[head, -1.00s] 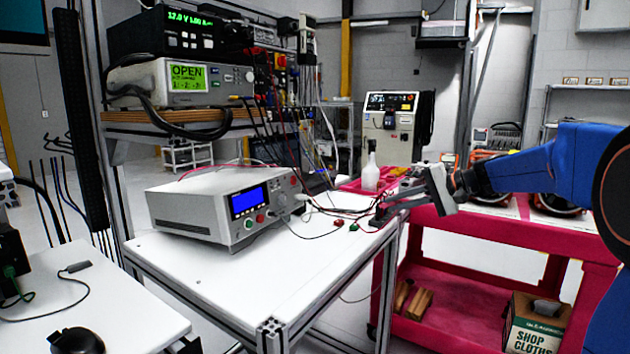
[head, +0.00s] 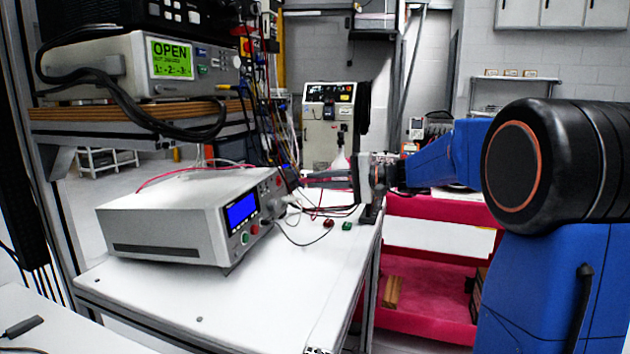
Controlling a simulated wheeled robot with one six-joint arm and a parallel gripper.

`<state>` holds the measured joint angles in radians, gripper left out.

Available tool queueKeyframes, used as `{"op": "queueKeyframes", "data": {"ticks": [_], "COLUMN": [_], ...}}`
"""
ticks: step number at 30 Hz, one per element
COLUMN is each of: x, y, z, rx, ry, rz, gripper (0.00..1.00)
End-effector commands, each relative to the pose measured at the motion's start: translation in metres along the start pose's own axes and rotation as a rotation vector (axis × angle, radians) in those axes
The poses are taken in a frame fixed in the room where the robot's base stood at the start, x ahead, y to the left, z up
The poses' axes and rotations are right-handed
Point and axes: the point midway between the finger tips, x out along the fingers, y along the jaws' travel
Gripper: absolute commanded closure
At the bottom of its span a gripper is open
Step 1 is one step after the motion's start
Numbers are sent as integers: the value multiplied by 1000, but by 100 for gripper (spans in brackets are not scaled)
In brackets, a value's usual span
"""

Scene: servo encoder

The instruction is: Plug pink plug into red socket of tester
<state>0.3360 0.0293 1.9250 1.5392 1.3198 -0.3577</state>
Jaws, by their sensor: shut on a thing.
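The tester (head: 170,222) is a light grey box with a blue screen on the white bench. Its right front panel has a red round part (head: 254,229) and a green one (head: 245,238); I cannot tell at this size which opening is the red socket. My gripper (head: 306,180) points left over the bench, its fingertips right of the tester's panel and apart from it. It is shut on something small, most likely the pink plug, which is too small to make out. A thin red lead (head: 317,207) hangs below the fingers.
A red plug (head: 328,223) and a green plug (head: 347,226) lie on the bench among dark leads. A shelf with instruments (head: 150,65) stands above the tester. A red cart (head: 425,290) is beyond the bench's right edge. The front of the bench (head: 255,310) is clear.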

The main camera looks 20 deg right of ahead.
Motion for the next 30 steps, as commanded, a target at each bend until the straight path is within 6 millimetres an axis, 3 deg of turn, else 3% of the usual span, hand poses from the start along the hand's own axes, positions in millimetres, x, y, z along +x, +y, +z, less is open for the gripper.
{"op": "queueKeyframes", "data": {"ticks": [30], "x": [57], "y": [0], "z": [0], "rx": [1], "ry": [-1], "rz": [1], "gripper": [100]}}
